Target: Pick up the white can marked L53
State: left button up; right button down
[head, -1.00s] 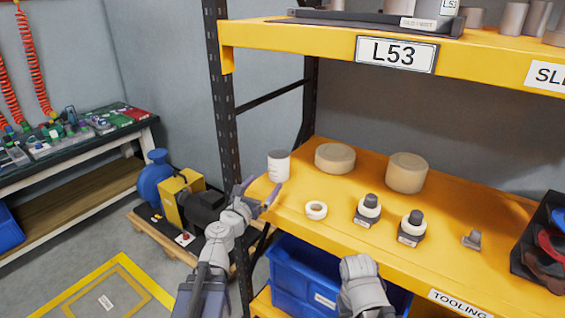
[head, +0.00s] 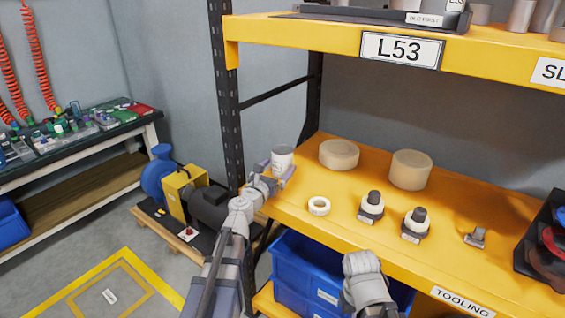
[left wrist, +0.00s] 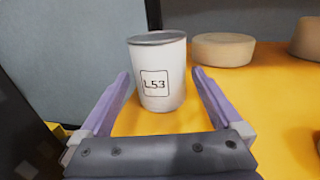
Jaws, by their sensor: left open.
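The white can (head: 283,155) stands upright near the left end of the yellow middle shelf in the head view. In the left wrist view the can (left wrist: 158,88) shows a grey lid and a square label reading L53. My left gripper (head: 277,172) is open, with its two purple fingers on either side of the can's near part. In the left wrist view the left gripper (left wrist: 163,95) has visible gaps between its fingers and the can. My right arm shows at the bottom of the head view, but whether its jaws are open cannot be made out.
Two tan round blocks (head: 339,153) (head: 410,170) stand right of the can. A white ring (head: 319,206) and two black-and-white fittings (head: 371,207) (head: 415,224) lie nearer the shelf edge. A dark rack post (head: 229,120) rises on the left. The upper shelf (head: 300,36) hangs above.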

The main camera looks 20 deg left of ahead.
aim_at(283, 149)
pick_arm(q)
jog(key=w, duration=0.4)
jog(key=shift+d, duration=0.3)
jog(key=shift+c, duration=0.2)
jog(key=c, duration=1.4)
jog(key=shift+c, duration=0.2)
notch_tip(283, 149, up, 10)
jog(key=p, duration=1)
jog(key=shift+s, duration=0.1)
